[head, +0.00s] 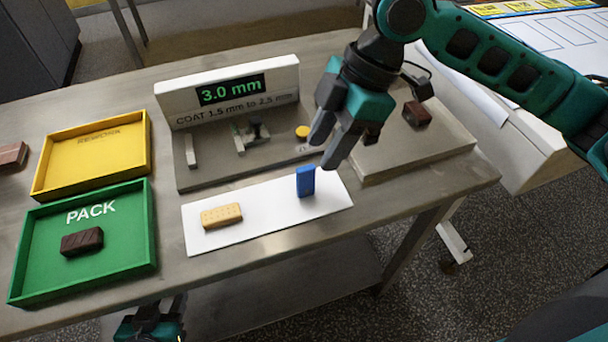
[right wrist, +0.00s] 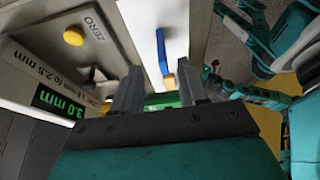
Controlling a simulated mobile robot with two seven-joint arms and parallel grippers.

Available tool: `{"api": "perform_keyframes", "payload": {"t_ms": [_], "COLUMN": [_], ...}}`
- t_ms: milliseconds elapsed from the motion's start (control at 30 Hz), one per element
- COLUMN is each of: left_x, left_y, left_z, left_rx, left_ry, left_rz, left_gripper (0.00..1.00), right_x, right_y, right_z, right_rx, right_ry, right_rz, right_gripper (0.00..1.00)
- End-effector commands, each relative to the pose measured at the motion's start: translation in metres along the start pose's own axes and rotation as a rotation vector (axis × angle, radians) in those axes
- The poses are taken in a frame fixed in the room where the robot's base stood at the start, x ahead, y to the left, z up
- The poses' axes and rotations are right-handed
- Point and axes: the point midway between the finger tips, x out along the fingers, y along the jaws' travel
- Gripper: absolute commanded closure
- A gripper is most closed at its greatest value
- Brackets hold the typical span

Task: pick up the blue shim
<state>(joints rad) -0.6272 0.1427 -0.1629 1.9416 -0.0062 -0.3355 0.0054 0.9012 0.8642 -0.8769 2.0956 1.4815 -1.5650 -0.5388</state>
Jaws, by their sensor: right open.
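The blue shim (head: 306,181) stands upright on a white strip (head: 262,222) on the metal table. In the right wrist view the blue shim (right wrist: 162,50) shows beyond the fingertips, between the two fingers. My right gripper (head: 325,151) is open and empty, pointing down, above and slightly right of the shim in the head view. The right gripper's fingers (right wrist: 160,85) are apart in the wrist view. My left gripper (head: 150,322) shows only partly at the bottom edge, below the table's front edge; its jaws are unclear.
A tan biscuit (head: 221,216) lies left of the shim on the strip. Behind stands a gauge with a 3.0 mm display (head: 231,90) and a yellow button (head: 302,132). A green PACK tray (head: 148,225) holds a dark bar (head: 82,242); the yellow REWORK tray (head: 97,157) is empty.

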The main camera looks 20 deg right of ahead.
Motion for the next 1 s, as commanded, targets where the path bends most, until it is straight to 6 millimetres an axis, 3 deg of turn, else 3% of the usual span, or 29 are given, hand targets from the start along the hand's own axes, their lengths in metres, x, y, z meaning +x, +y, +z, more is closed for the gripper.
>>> {"api": "perform_keyframes", "payload": {"t_ms": [100,367,633,933,1000], "left_x": [0.002,0.003,0.008,0.010,0.010], "left_y": [0.001,0.000,0.000,-0.001,-0.001], "left_z": [0.007,0.009,0.012,0.007,0.007], "left_rx": [-0.001,-0.001,0.000,0.002,0.002], "left_ry": [-0.008,-0.008,-0.003,0.007,0.007], "left_rz": [0.000,0.000,-0.001,-0.002,-0.002], "left_gripper": [0.57,0.57,0.57,0.57,0.57], "right_x": [0.021,0.042,0.080,0.086,0.086], "right_y": [0.000,-0.001,-0.004,-0.004,-0.004], "right_z": [0.000,-0.003,-0.009,-0.009,-0.009], "right_rx": [0.001,0.000,0.000,0.000,0.000], "right_ry": [0.000,0.001,0.001,0.000,0.000], "right_rz": [-0.001,-0.001,0.000,0.003,0.002], "right_gripper": [0.57,0.57,0.57,0.57,0.62]}}
